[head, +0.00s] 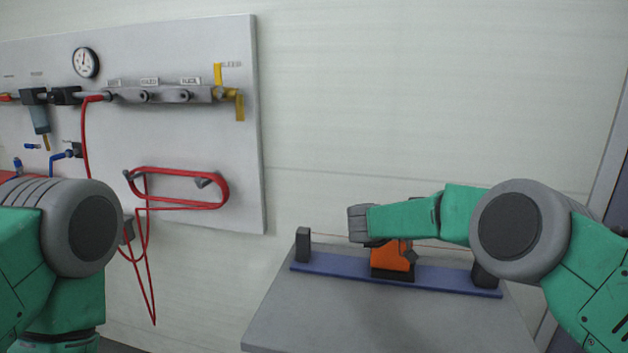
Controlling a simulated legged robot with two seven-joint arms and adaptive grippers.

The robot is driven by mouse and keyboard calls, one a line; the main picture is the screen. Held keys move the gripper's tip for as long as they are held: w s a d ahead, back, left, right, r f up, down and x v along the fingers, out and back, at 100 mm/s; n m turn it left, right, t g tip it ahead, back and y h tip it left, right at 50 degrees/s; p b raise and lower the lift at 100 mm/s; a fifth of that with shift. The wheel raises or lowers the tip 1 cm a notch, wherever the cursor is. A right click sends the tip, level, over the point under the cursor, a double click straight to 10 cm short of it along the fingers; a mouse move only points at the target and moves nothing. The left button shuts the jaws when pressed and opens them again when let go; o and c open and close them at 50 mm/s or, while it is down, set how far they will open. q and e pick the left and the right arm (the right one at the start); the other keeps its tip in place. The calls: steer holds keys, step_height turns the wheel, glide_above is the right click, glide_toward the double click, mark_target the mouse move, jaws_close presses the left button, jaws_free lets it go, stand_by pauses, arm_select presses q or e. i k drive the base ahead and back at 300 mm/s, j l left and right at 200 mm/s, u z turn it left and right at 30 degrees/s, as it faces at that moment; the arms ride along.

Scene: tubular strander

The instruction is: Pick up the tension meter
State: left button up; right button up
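The tension meter, an orange block-shaped device (391,264), stands on a blue rail (330,266) on the grey table. A thin red line runs at its height between two dark posts. My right arm reaches in from the right, and its wrist hangs over the meter. My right gripper (406,249) is mostly hidden under the wrist; a dark part of it shows at the top of the meter. I cannot tell whether its fingers are closed on the meter. My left arm is at the left edge, and its gripper is out of view.
The grey table (370,321) is bare in front of the rail. A dark post (303,244) stands at the rail's left end, another (485,275) at its right. A wall panel (215,140) with a gauge, valves and a red hose is at left.

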mark_target(386, 257)
steer(key=k, duration=0.9)
